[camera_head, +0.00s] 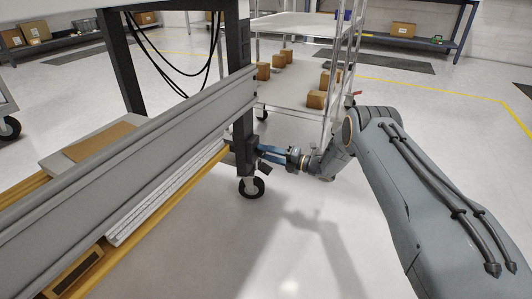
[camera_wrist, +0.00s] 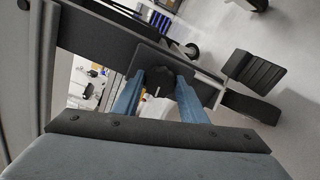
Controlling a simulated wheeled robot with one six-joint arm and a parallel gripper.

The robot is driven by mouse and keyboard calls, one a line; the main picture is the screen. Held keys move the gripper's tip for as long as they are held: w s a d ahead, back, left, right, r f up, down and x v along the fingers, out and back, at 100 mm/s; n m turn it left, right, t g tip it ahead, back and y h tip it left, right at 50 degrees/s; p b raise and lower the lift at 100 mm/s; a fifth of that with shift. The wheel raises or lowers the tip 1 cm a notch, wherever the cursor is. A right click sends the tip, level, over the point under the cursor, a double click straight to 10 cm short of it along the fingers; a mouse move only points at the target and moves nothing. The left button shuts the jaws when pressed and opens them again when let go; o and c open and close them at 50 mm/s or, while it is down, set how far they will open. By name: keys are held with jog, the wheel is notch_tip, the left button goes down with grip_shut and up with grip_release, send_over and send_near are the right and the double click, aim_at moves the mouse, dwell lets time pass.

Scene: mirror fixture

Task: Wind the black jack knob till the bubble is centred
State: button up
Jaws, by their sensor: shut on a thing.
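The black jack knob (camera_wrist: 153,79) shows in the wrist view between my two blue fingers, on a dark bar of the fixture. A short pale mark shows on its face. My gripper (camera_wrist: 158,84) is shut on the knob, one finger on each side. In the head view my gripper (camera_head: 262,152) reaches left to the lower part of the fixture's dark leg (camera_head: 243,125), just above the caster (camera_head: 251,188). The knob is too small and dark to make out clearly there. No bubble level can be made out in either view.
A long grey beam (camera_head: 130,135) and a yellow rail (camera_head: 150,223) run left from the leg. A wire cart (camera_head: 290,97) with several cardboard boxes stands behind my gripper. Black cables (camera_head: 165,75) hang at the back. The floor right of the caster is clear.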

jog(key=shift+n, duration=0.3)
dwell(0.4)
jog(key=o, duration=1.1)
jog(key=shift+c, duration=0.2)
jog(key=p+v, duration=0.3)
jog(key=v, duration=0.4)
jog(key=shift+s+d, duration=0.2)
jog(key=shift+d, duration=0.15)
